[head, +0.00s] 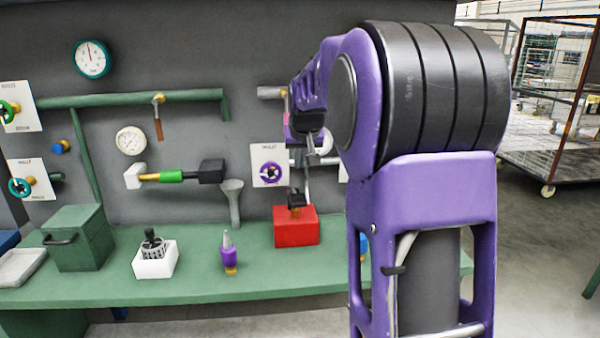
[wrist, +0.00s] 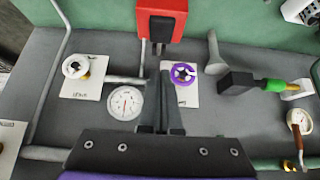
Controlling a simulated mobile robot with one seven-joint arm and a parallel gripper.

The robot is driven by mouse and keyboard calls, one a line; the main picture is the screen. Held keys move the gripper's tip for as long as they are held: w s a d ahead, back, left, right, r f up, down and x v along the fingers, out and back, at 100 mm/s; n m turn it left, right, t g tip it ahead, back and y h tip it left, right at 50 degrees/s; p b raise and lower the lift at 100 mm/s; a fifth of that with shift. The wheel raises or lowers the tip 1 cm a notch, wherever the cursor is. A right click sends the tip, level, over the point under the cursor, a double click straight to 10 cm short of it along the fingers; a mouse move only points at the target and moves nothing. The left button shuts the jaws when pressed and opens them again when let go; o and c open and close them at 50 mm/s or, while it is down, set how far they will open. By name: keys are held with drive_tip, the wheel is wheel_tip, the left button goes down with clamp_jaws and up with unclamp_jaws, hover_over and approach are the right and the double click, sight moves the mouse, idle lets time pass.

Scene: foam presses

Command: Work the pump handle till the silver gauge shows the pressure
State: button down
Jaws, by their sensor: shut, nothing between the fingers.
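The silver-rimmed gauge (wrist: 125,103), with a white dial and red needle, is on the grey wall left of my gripper (wrist: 161,78) in the wrist view. In the head view my gripper (head: 312,152) covers most of that gauge. The needle's reading is too small to tell. A red box (head: 296,231) with a black piece on top stands on the bench below my gripper. The red box (wrist: 162,15) also shows at the top of the wrist view, apart from my fingers. I cannot tell for sure which part is the pump handle. My gripper is shut and empty.
Another round gauge (head: 130,140) and a teal-rimmed one (head: 90,58) hang on the wall. A purple handwheel (wrist: 184,74) is close beside my fingers. A grey funnel (head: 232,200), purple bottle (head: 229,256), white box (head: 156,264) and green box (head: 80,240) are to the left.

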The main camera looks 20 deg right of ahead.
hover_over(297, 197)
drive_tip(key=s, duration=0.2)
drive_tip(key=f, duration=0.7)
drive_tip(key=shift+w+a+f, duration=0.15)
drive_tip(key=shift+a, duration=0.05)
drive_tip(key=shift+s+f, duration=0.15)
drive_tip(key=shift+f, duration=0.45)
drive_tip(key=shift+s+f, duration=0.15)
drive_tip(key=shift+f, duration=0.4)
drive_tip(key=shift+s+a+f, duration=0.1)
drive_tip(key=shift+f, duration=0.5)
drive_tip(key=shift+f, duration=0.1)
